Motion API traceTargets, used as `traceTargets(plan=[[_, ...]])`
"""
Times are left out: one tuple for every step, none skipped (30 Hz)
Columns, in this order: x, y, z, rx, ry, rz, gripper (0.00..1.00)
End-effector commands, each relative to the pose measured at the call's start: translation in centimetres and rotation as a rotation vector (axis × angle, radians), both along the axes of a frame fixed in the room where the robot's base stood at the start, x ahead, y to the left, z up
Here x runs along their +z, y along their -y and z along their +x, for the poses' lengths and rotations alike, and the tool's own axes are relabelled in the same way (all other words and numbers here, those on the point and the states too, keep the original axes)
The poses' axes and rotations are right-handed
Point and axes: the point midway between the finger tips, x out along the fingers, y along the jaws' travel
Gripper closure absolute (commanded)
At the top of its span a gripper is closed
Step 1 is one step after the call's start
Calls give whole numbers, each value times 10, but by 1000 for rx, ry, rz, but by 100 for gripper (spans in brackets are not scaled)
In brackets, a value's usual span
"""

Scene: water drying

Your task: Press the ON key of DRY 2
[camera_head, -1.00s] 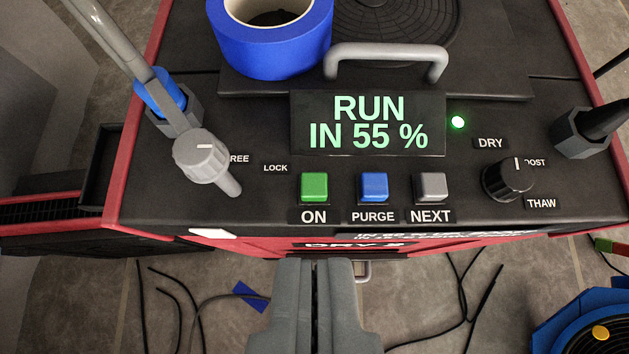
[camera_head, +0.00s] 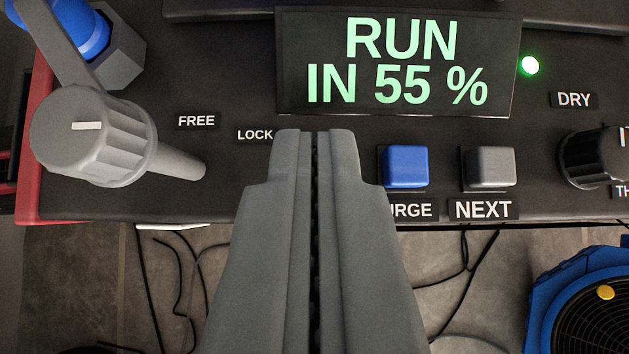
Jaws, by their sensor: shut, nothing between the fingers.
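My gripper (camera_head: 315,134) is shut and empty, with its fingertips over the panel of the dryer (camera_head: 230,190), just below the display. The green ON key and its label are hidden behind my fingers; I cannot tell whether the fingers touch the key. The blue PURGE key (camera_head: 404,166) is just right of my gripper, its label partly covered. The grey NEXT key (camera_head: 489,167) is further right. The display (camera_head: 397,62) reads "RUN IN 55 %". A green lamp (camera_head: 530,66) is lit right of it.
A grey lever knob (camera_head: 85,128) with FREE and LOCK labels is at the left. A black dial (camera_head: 590,158) with a DRY label is at the right edge. A blue round machine (camera_head: 590,305) and black cables (camera_head: 180,270) lie on the floor below the panel.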

Motion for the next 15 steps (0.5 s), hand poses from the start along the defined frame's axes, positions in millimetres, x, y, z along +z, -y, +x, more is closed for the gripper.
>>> traceTargets(plan=[[-7, 0, 6, 0, -2, 0, 100], [-10, 0, 9, 0, -2, 0, 100], [-17, 0, 7, 0, -2, 0, 100], [-21, 0, 7, 0, -2, 0, 100], [-25, 0, 7, 0, -2, 0, 100], [-30, 0, 7, 0, -2, 0, 100], [-33, 0, 7, 0, -2, 0, 100], [-36, 0, 7, 0, -1, 0, 100], [-39, 0, 7, 0, -1, 0, 100], [-41, 0, 7, 0, -1, 0, 100], [-43, 0, 7, 0, -1, 0, 100], [-45, 0, 7, 0, -1, 0, 100], [-46, 0, 7, 0, -1, 0, 100], [-46, 0, 7, 0, -1, 0, 100], [-47, 0, 7, 0, 0, 0, 100]])
